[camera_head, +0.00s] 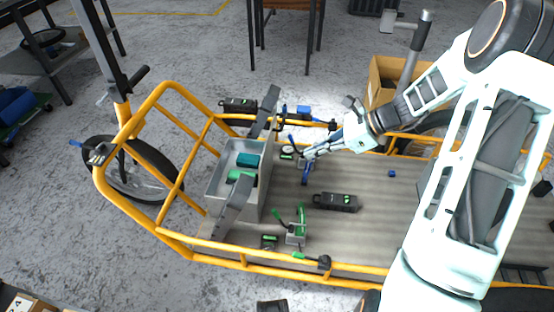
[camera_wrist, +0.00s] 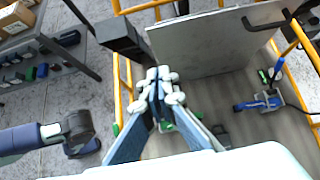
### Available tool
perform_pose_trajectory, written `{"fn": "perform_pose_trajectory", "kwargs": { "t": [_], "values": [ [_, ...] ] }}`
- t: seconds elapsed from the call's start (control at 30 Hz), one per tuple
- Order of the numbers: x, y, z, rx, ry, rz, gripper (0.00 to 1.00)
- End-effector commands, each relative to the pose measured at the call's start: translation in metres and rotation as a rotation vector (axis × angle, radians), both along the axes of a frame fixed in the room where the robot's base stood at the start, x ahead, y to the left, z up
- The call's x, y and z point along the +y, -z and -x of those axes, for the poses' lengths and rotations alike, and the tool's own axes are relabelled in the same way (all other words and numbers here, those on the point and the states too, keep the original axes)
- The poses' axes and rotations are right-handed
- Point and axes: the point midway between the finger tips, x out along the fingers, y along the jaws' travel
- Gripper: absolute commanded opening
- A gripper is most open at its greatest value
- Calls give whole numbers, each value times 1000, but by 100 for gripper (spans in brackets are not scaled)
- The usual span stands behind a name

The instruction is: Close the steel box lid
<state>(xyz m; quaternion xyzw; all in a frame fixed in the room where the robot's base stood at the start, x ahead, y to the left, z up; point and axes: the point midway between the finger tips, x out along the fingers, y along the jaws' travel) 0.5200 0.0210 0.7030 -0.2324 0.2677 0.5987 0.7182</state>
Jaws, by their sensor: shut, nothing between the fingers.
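The steel box (camera_head: 213,187) stands open at the left end of the bike's cargo deck in the head view. A teal item (camera_head: 248,160) and a green item (camera_head: 241,175) are inside it. Dark grey arms stick out at its far and near ends. In the wrist view a flat grey panel (camera_wrist: 215,48) of the box is beyond my fingers; I cannot tell whether it is the lid or a side wall. My gripper (camera_head: 306,157) is to the right of the box, apart from it in the head view. Its fingers (camera_wrist: 160,82) are together and empty in the wrist view.
The yellow cargo bike frame (camera_head: 160,225) rails the deck (camera_head: 350,220). A black device (camera_head: 336,202), a green-handled tool (camera_head: 296,232) and blue clamps lie on the deck right of the box. A cardboard box (camera_head: 385,75) stands behind. A shelf (camera_wrist: 40,60) is at the wrist view's left.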

Motion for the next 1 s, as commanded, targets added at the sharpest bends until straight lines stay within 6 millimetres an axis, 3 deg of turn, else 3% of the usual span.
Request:
{"fn": "perform_pose_trajectory", "kwargs": {
  "t": [0.27, 0.6, 0.8, 1.0],
  "values": [
    [26, 23, -4, 14, 16, -26, 0],
    [79, 70, -15, 12, 15, -24, 0],
    [106, 65, -21, 10, 16, -21, 0],
    [116, 62, -23, 9, 17, -22, 0]
  ]
}}
